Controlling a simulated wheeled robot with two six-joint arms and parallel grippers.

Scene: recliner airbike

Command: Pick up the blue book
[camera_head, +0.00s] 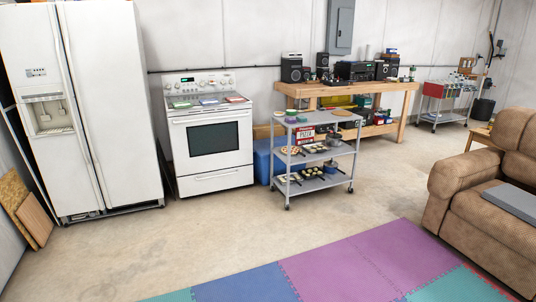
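Three small flat things that look like books lie on top of the white stove (212,146), across the room left of centre. The middle one looks blue (209,101). A green one (181,105) lies to its left and a reddish one (235,99) to its right. They are apart from each other and too small to read. Neither of my grippers is in view.
A white fridge (112,100) stands left of the stove, a grey wheeled cart (318,156) with food and pans to its right. A wooden workbench (340,88) is behind. A brown recliner (490,195) is at right. The concrete floor before the stove is clear; foam mats (375,255) lie nearer.

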